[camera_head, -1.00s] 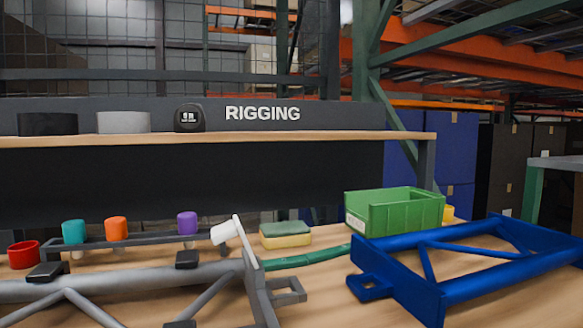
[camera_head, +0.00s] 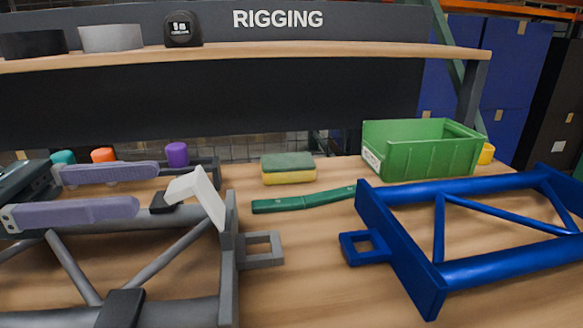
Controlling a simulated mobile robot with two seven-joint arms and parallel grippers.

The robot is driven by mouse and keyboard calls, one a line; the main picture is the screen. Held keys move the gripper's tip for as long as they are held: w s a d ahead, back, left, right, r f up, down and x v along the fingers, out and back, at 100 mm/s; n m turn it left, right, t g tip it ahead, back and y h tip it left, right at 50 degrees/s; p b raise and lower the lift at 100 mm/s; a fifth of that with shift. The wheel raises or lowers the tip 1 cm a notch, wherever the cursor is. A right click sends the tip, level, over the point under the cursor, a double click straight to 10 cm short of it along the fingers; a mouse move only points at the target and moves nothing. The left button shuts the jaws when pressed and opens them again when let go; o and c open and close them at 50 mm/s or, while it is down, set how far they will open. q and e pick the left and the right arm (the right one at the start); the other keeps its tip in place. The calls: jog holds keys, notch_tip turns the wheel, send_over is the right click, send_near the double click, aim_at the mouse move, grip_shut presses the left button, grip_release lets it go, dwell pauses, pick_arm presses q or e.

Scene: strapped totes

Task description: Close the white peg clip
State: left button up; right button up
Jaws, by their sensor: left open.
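The white peg clip (camera_head: 206,197) is at the right end of the grey truss frame (camera_head: 228,262). It shows as a white block with a slanted flat arm leaning down to the right; whether its parts meet I cannot tell. My left gripper (camera_head: 148,189) comes in from the left with two purple-grey fingers apart. Its fingertips point right toward the clip, with a visible gap between them and it. Nothing is between the fingers. My right gripper is not in view.
Behind the fingers are teal (camera_head: 63,157), orange (camera_head: 104,155) and purple (camera_head: 177,153) pegs. A sponge (camera_head: 287,168), a green strap (camera_head: 304,200), a green bin (camera_head: 425,152) and a blue frame (camera_head: 402,262) lie to the right. Bare table (camera_head: 310,275) shows between the frames.

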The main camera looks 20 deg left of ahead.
aim_at(174, 185)
pick_arm(q)
jog(key=x, duration=0.5)
jog(key=shift+d, duration=0.45)
grip_shut()
